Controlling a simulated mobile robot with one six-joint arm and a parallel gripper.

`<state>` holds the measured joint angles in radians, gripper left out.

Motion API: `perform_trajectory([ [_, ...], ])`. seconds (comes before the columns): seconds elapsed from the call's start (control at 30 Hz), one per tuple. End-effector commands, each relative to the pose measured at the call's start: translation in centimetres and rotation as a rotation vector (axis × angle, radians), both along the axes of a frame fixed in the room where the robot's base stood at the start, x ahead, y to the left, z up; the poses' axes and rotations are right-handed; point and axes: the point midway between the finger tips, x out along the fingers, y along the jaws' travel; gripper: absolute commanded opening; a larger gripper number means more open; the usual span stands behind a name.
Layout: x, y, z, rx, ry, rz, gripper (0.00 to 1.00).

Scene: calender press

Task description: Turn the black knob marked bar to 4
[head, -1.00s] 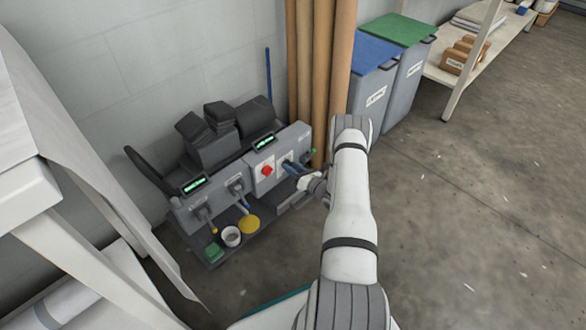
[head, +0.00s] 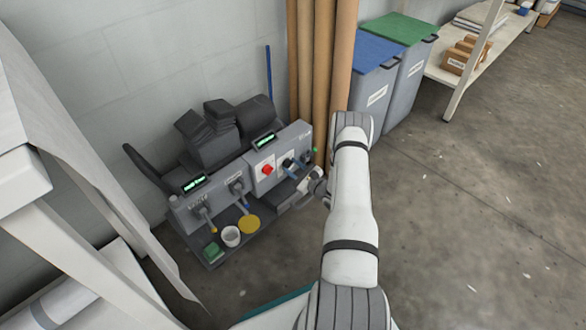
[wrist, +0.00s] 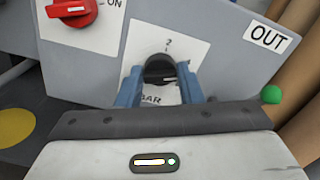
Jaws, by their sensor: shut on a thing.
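The black knob (wrist: 160,69) sits on a white plate (wrist: 140,42) marked BAR on the grey machine panel, in the wrist view. A 2 shows above the knob; part of a 4 may show at its right, but most of the scale is hidden. My gripper (wrist: 160,82) has its two blue fingers on either side of the knob, shut on it. In the head view my gripper (head: 300,172) reaches the right part of the machine (head: 215,190), and the knob is too small there to read its setting.
A red switch (wrist: 72,10) marked ON is left of the knob plate. An OUT label (wrist: 268,38) and a green round knob (wrist: 271,95) are to the right. Brown rolls (head: 318,80) stand behind the machine. A white cup (head: 231,236) and yellow disc (head: 248,224) are on its front ledge.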

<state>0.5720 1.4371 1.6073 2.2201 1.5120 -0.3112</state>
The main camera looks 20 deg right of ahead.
Motion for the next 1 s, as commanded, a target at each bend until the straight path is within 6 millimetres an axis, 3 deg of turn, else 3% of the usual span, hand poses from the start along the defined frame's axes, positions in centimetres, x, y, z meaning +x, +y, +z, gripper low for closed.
perform_trajectory([
  [0.3,-0.03,0.03,-0.03,-0.108,-0.039,0.0,0.1],
  [0.83,-0.04,0.07,-0.03,-0.127,-0.046,0.0,0.1],
  [0.87,-0.04,0.07,-0.03,-0.127,-0.046,0.0,0.35],
  [1.0,-0.04,0.07,-0.03,-0.127,-0.046,0.0,0.46],
])
